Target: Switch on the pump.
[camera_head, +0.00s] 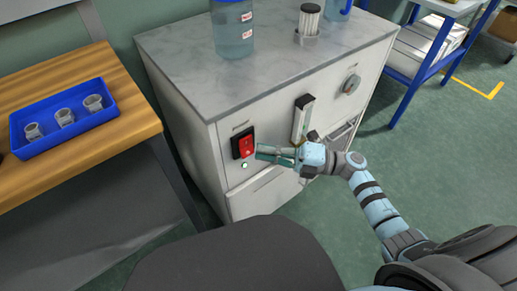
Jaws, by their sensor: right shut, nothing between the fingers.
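The pump switch is a red rocker (244,145) in a black frame on the front of a light grey cabinet (190,110). A small light spot (244,165) shows just below the switch. My right gripper (260,152) is shut and empty, with its fingertips at the lower right of the switch. I cannot tell whether the fingertips touch the rocker. My left gripper is not in view.
The cabinet's grey top (180,48) holds a bottle of bluish liquid (233,32) and a ribbed white cylinder (309,20). A wooden table (125,125) with a blue tray (75,141) of several small cups stands left. A blue-framed cart (405,70) stands right.

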